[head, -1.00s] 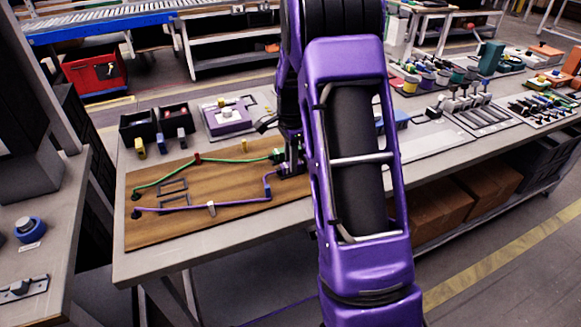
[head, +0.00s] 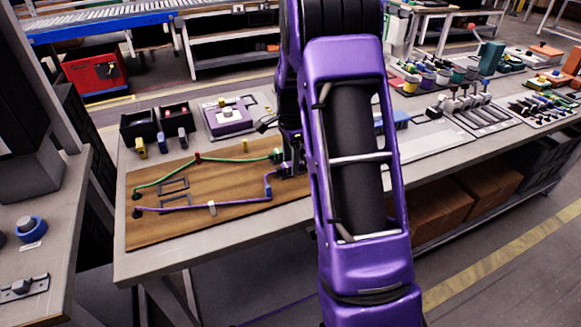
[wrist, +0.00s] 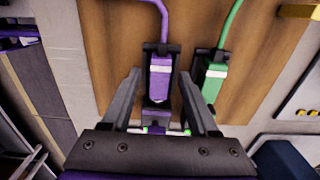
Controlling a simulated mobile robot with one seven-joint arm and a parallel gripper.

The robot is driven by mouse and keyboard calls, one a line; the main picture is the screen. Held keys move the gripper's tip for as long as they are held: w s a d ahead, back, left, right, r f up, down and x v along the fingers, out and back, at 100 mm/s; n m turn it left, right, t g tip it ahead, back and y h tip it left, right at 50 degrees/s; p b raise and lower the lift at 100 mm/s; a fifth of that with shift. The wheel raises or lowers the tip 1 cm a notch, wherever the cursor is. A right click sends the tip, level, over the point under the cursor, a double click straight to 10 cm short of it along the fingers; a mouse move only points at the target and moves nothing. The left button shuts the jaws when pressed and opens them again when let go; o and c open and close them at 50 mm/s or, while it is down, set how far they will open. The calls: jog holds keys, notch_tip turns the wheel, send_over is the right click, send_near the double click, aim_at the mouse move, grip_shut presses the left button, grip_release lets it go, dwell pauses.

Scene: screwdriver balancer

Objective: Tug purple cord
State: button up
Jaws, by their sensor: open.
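The purple cord (head: 180,209) runs along the wooden board (head: 170,228) on the bench, through a white clip, then bends up toward its right end. In the wrist view the purple cord (wrist: 150,14) enters a purple plug with a white band (wrist: 160,75), seated in a black holder. My gripper (wrist: 160,78) is open, with one finger on each side of the purple plug; I cannot tell whether either finger touches it. In the head view my arm hides most of the gripper (head: 288,168) and the plug.
A green cord (head: 232,160) with a green plug (wrist: 211,80) lies close to the right of my gripper in the wrist view. Black bins (head: 138,126) and a purple device (head: 228,118) stand behind the board. The board's left front is mostly clear.

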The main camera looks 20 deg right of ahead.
jog(key=shift+r+p, duration=2.65)
jog(key=shift+r, duration=0.85)
jog(key=shift+r, duration=0.1)
